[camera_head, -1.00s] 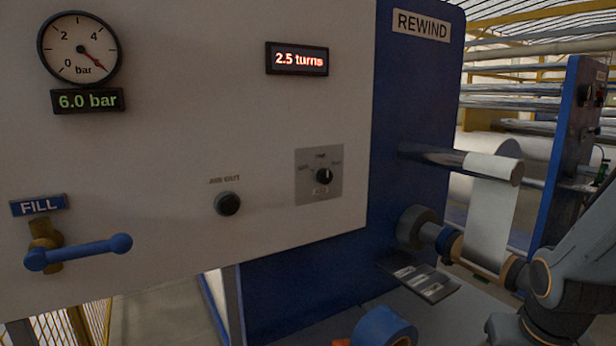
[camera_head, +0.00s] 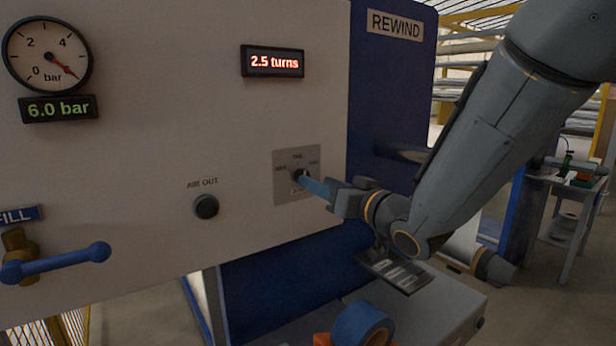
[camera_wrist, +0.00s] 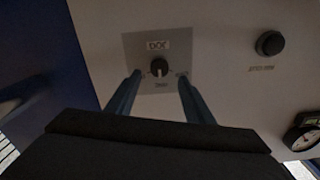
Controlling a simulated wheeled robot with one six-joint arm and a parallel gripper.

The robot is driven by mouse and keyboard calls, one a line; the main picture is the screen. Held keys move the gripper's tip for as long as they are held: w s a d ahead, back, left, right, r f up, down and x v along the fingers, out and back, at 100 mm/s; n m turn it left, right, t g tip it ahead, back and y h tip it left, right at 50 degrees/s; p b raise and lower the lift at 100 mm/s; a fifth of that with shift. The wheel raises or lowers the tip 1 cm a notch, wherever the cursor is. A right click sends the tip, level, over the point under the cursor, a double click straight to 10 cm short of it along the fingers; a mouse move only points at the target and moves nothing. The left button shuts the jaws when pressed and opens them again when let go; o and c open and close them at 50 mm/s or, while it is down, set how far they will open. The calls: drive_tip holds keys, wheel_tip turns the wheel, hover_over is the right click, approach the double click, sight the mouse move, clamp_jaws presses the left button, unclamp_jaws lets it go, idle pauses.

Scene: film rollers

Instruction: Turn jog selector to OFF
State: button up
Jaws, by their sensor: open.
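The jog selector (camera_head: 297,173) is a small black rotary knob on a square grey plate, fixed to the light panel. In the wrist view the selector (camera_wrist: 159,67) lies between and just beyond my two blue fingers, with its white pointer mark toward the bottom of that picture. The picture is tilted and the plate's lettering is too small to read surely. My gripper (camera_wrist: 157,84) is open, its fingers on either side of the knob. In the head view my gripper (camera_head: 312,185) reaches the plate from the right and partly covers the knob. I cannot tell whether the fingers touch anything.
A black AIR OUT button (camera_head: 206,207) sits left of the selector plate. A blue-handled FILL valve (camera_head: 55,263) is at the lower left. A gauge (camera_head: 47,54) and a 2.5 turns display (camera_head: 273,62) are above. A blue tape roll (camera_head: 362,326) lies below.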

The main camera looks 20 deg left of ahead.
drive_tip(key=p+x, duration=0.1)
drive_tip(key=x, duration=0.5)
drive_tip(key=shift+p, duration=0.4)
drive_tip(key=c, duration=0.9)
drive_tip(key=shift+d, duration=0.2)
drive_tip(key=shift+c, duration=0.8)
drive_tip(key=shift+a, duration=0.1)
drive_tip(key=shift+f, duration=0.1)
